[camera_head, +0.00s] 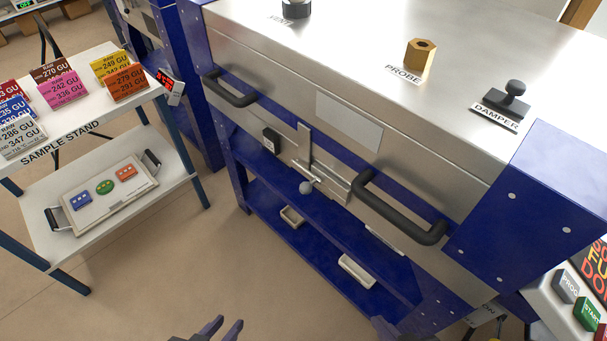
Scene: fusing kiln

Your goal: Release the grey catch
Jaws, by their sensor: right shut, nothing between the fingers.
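The grey catch (318,176) is a metal latch on the front of the blue and steel kiln (440,80), near the middle, between two black handles. It has an upright strip, a slanted bar and a round grey knob (306,187) at its lower end. My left gripper (221,326) is at the bottom edge, well in front of and below the catch, with its two fingers apart and nothing seen between them. My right gripper (384,328) shows only as a tip at the bottom edge, shut and apart from the kiln; the rest is cut off.
Black handles, left (230,89) and right (400,208), stick out from the kiln front. A small black box (271,140) sits left of the catch. A sample stand (110,123) is at left. The floor between stand and kiln is clear.

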